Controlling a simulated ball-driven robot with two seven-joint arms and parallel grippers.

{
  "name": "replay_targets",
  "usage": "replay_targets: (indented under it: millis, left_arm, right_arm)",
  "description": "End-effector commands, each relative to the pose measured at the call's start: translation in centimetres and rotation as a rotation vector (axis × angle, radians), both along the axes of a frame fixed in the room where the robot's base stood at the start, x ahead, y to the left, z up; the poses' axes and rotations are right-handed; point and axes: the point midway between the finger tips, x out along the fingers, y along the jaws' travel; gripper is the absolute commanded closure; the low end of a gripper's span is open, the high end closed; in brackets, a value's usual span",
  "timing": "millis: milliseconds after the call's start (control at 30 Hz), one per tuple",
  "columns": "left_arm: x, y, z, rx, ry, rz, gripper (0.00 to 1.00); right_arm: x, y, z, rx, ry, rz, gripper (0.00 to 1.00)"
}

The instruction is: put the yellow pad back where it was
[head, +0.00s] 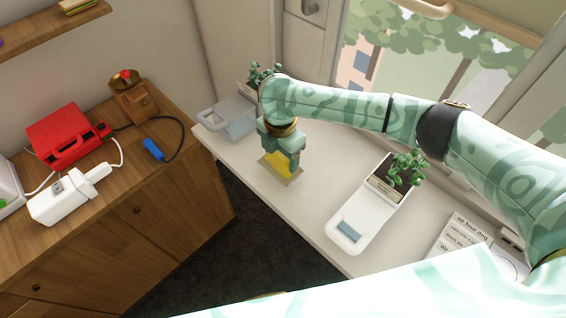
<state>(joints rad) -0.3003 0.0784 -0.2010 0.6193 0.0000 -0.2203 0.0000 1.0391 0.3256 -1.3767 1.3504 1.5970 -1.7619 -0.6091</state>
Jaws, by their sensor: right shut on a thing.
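The yellow pad (277,162) is a small flat yellow piece at the middle of the white counter (313,188). A dull tan edge shows around its lower side; I cannot tell if this is part of the pad or a mark under it. My right gripper (282,160) comes down on the pad from above and is shut on it. The fingers hide the pad's upper right part. The pad is on the counter or very close above it; I cannot tell which. My left gripper is not in view.
A printed card (462,236) lies far right. A wooden cabinet (180,185) with a red device (66,137) is at left, across a dark floor gap.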

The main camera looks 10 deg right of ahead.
Motion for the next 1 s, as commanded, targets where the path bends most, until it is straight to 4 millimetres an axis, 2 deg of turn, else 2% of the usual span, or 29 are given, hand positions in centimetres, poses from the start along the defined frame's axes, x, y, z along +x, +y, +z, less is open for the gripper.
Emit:
replay_targets:
  millis: [133, 300, 567, 600, 667, 1000]
  left_arm:
    - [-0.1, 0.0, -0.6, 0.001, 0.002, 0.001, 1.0]
    - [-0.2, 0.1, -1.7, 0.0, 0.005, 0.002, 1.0]
    - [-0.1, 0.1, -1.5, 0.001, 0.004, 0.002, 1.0]
    - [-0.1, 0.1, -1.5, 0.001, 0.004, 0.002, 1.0]
    - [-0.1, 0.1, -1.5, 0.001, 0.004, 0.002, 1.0]
    - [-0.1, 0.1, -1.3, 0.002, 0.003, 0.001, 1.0]
  right_arm:
    - [0.6, -0.8, -1.3, 0.0, 0.001, -0.003, 0.51]
    - [0.5, -0.7, -4.0, -0.001, 0.001, -0.002, 0.51]
    - [0.5, -0.7, -4.0, 0.0, -0.002, -0.001, 0.51]
    - [0.5, -0.7, -4.0, 0.0, -0.001, -0.001, 0.28]
    - [0.5, -0.7, -4.0, 0.0, -0.001, -0.001, 0.11]
    - [0.5, -0.7, -3.6, 0.0, -0.002, 0.0, 0.11]
